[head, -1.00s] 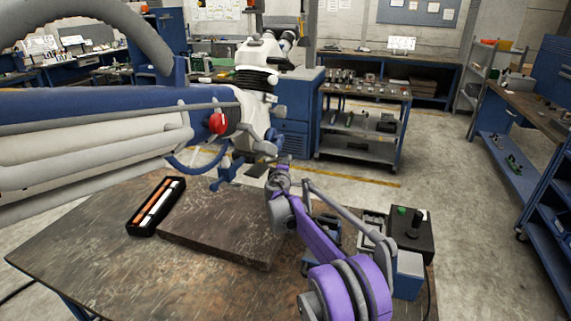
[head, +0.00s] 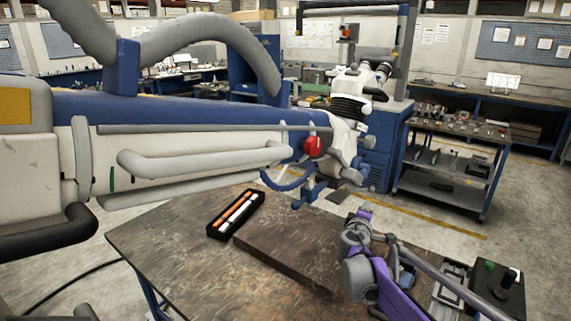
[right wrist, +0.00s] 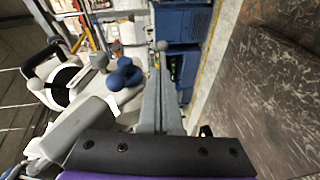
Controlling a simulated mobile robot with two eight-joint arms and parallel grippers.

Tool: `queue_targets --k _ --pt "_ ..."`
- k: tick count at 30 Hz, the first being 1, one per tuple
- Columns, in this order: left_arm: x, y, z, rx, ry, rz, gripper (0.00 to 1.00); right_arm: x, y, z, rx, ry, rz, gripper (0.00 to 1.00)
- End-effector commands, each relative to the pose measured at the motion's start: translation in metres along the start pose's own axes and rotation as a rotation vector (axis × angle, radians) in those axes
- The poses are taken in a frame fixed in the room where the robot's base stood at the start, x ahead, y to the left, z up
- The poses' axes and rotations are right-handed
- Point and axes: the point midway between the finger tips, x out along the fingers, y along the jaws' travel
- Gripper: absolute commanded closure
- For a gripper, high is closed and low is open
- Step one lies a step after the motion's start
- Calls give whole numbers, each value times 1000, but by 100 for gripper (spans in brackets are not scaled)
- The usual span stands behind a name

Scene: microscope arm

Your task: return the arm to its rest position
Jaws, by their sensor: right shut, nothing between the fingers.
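The microscope arm (head: 200,125), a large blue and white beam, reaches in from the left above the table in the head view. A red knob (head: 313,147) is near its far end, beside the white microscope head (head: 352,108) with dark ribbed rings. The head also shows sideways at the left of the right wrist view (right wrist: 70,85). My left gripper is not in view.
A blue trolley (head: 450,165) stands behind. Grey floor is open at right.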

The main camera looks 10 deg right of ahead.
Motion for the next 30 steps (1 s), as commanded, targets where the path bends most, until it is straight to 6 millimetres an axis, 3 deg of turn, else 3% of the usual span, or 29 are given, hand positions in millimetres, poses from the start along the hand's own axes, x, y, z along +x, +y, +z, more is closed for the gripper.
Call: queue_targets --k 5,11,18,24,27,30 --pt "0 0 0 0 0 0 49 -28 -1 8 85 -29 -43 100" --pt "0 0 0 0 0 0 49 -118 -28 36 343 -128 -218 100" --pt "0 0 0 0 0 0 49 -250 -106 67 641 -253 -533 100" --pt "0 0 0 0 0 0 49 -357 -180 78 822 -326 -823 100" --pt "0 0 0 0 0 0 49 -394 -205 79 877 -344 -932 100" --pt "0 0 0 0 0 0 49 -417 -220 79 910 -355 -1002 100"
